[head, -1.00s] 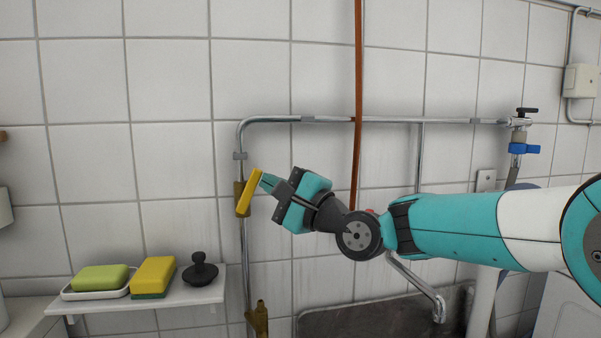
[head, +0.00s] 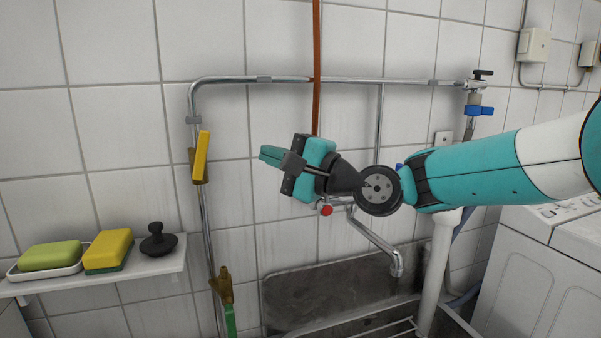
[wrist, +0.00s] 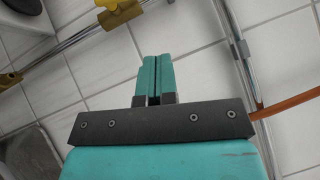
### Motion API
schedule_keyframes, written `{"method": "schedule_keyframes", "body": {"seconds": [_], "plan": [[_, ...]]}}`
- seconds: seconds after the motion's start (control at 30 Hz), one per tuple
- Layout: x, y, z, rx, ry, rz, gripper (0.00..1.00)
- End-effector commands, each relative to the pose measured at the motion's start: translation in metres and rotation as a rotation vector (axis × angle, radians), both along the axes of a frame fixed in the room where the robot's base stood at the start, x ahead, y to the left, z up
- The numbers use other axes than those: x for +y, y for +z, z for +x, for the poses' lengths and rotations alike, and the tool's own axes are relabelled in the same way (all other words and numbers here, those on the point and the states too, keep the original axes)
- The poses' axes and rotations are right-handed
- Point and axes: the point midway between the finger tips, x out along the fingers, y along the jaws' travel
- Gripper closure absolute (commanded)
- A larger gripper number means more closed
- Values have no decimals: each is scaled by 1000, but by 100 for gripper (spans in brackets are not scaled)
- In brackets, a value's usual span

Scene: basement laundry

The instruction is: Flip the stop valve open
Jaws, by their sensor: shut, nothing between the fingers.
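The stop valve (head: 195,176) is a brass body on the vertical pipe at left, with a yellow lever (head: 202,155). The lever stands nearly in line with the pipe, tilted slightly. The valve also shows at the top of the wrist view (wrist: 120,15), partly cut off. My gripper (head: 270,155) is to the right of the lever, at about the same height in the picture, pointing left. A clear gap separates them. Its teal fingers are pressed together and empty, as the wrist view (wrist: 155,78) also shows.
A shelf (head: 160,262) at left holds a green soap, a yellow sponge and a black stopper. A lower brass tap (head: 222,287) has a green hose. An orange-brown hose (head: 316,60) hangs behind my gripper.

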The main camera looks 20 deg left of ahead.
Motion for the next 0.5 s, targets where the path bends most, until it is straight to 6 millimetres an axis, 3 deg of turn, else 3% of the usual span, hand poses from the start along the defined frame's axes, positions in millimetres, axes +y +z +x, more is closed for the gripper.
{"method": "schedule_keyframes", "body": {"seconds": [0.2,0.5], "plan": [[-37,-10,-7,3,2,-2,100],[-52,-12,-9,3,2,-1,100]]}}
